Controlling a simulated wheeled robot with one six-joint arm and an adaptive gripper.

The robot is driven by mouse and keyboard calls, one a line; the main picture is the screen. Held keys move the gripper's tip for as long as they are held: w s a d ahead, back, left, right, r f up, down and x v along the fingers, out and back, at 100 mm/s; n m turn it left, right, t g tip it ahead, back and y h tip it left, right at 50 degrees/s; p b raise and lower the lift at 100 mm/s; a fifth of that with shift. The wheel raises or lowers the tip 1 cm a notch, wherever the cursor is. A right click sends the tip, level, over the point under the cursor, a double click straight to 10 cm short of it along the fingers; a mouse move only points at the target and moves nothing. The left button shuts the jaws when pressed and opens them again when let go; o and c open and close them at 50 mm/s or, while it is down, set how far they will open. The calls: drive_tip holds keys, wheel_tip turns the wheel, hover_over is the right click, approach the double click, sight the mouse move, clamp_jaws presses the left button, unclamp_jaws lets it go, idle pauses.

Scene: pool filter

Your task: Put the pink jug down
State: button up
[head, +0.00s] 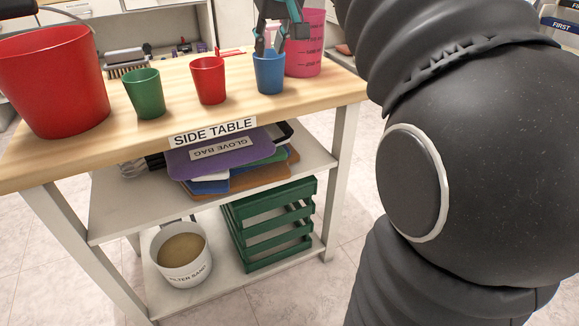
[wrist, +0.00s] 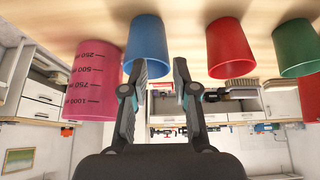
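The pink jug (head: 305,52), with dark measuring marks, stands upright on the side table (head: 335,92) near its right end. It is just behind and right of the blue cup (head: 269,76). In the wrist view, which is upside down, the jug (wrist: 95,82) is at the left, outside the fingers. My gripper (head: 271,45) is above and behind the blue cup, beside the jug. In the wrist view its fingers (wrist: 160,65) are spread apart with nothing between them. The blue cup (wrist: 147,40) shows just past the left fingertip.
A red cup (head: 208,80), a green cup (head: 146,94) and a large red bucket (head: 52,82) stand along the table. A brush (head: 127,64) lies behind them.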

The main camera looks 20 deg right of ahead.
drive_tip(key=s+a+f, duration=0.3)
drive_tip(key=s+f, duration=0.8)
drive_tip(key=s, duration=0.1)
drive_tip(key=s+a+f, duration=0.3)
drive_tip(key=s+f, duration=0.9)
drive_tip(key=shift+s+a, duration=0.15)
drive_tip(key=shift+a, duration=0.2)
